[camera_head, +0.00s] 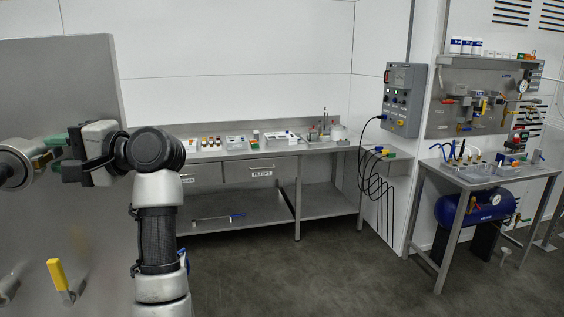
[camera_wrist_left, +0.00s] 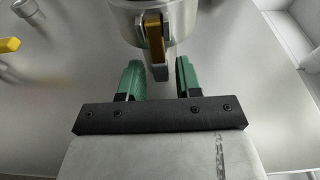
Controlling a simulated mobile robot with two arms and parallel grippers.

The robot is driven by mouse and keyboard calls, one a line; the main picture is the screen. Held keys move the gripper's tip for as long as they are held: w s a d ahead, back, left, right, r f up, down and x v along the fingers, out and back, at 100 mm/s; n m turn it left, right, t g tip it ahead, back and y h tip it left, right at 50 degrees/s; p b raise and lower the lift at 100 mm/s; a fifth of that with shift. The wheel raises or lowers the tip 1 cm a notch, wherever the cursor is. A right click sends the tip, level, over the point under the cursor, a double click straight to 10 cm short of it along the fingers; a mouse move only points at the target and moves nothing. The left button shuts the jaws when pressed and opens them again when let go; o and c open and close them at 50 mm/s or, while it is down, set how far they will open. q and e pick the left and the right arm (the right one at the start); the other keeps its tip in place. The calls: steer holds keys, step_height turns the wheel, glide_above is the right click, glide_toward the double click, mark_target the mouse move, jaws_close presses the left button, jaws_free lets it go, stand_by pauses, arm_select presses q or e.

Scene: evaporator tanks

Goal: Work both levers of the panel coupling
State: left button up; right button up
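The panel coupling, a round metal fitting (camera_head: 14,166), sticks out from the steel panel at the left edge of the head view. In the left wrist view the coupling (camera_wrist_left: 182,22) is at the top centre, with one yellow-and-grey lever (camera_wrist_left: 154,40) facing my gripper. My left gripper (camera_head: 66,160) is beside the coupling in the head view. In the wrist view its two green fingers (camera_wrist_left: 159,78) are apart, and the lever's grey end reaches between their tips without clear contact. The second lever is not clearly visible. My right gripper is not in view.
The steel panel (camera_head: 75,85) fills the left side. A separate yellow handle (camera_head: 57,275) sits low on it. A bench (camera_head: 262,152) with small items, a grey control box (camera_head: 403,100) and a blue tank (camera_head: 475,206) stand farther back. The floor between is clear.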

arm_select(q)
steer(key=shift+a, duration=0.1)
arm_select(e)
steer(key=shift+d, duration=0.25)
arm_select(q)
jaws_close()
steer(key=shift+s+d+f+m+t+b, duration=0.1)
steer(key=shift+d+m+t+b, duration=0.15)
steer(key=shift+t+b, duration=0.25)
steer(key=shift+d+f+m+t+b, duration=0.1)
steer(key=shift+m+t+b, duration=0.3)
steer(key=shift+b, duration=0.2)
steer(key=shift+d+m+t, duration=0.1)
steer(key=shift+m+t, duration=0.15)
steer(key=shift+t, duration=0.25)
steer(key=shift+r, duration=0.2)
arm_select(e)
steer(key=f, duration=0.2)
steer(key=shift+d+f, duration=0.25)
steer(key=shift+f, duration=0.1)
